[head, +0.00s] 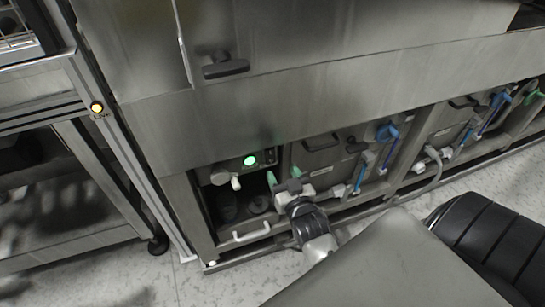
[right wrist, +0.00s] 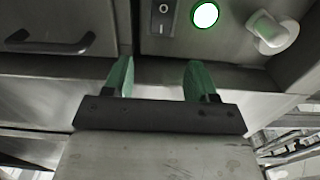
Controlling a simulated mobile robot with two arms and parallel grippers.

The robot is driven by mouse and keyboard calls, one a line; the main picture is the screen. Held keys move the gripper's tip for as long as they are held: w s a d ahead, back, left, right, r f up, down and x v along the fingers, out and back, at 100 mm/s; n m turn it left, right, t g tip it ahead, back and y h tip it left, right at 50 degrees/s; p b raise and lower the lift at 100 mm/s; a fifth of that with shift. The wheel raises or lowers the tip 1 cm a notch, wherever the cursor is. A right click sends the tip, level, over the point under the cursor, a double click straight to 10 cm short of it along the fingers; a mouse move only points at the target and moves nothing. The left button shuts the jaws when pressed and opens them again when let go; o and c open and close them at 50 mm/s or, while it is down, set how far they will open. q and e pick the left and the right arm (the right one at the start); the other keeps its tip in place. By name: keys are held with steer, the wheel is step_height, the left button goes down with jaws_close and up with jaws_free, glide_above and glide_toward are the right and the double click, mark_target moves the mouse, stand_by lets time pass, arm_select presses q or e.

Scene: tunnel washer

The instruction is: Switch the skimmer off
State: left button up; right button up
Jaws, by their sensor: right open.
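A small control panel low on the steel washer carries a glowing green round light (head: 249,160) and a dark rocker switch (head: 268,156) beside it. The right wrist view shows the rocker switch (right wrist: 164,18) with a white circle mark, and the lit green light (right wrist: 205,14) to its right. My right gripper (head: 283,174) has green fingertips and is in front of the bay, just below the panel. In the right wrist view the right gripper (right wrist: 160,65) is open and empty, its fingers apart and pointing toward the switch side. No contact with the switch shows. My left gripper is not in view.
A white knob (head: 236,182) sits by the panel; it also shows in the right wrist view (right wrist: 270,30). A white handle (head: 250,232) is below. Blue-handled valves (head: 388,132) and pipes stand to the right. A metal rack (head: 60,115) is at left.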

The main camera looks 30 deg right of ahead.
mark_target(270, 150)
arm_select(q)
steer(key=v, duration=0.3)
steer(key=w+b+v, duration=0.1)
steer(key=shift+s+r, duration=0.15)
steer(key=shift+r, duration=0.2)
arm_select(e)
steer(key=x, duration=0.8)
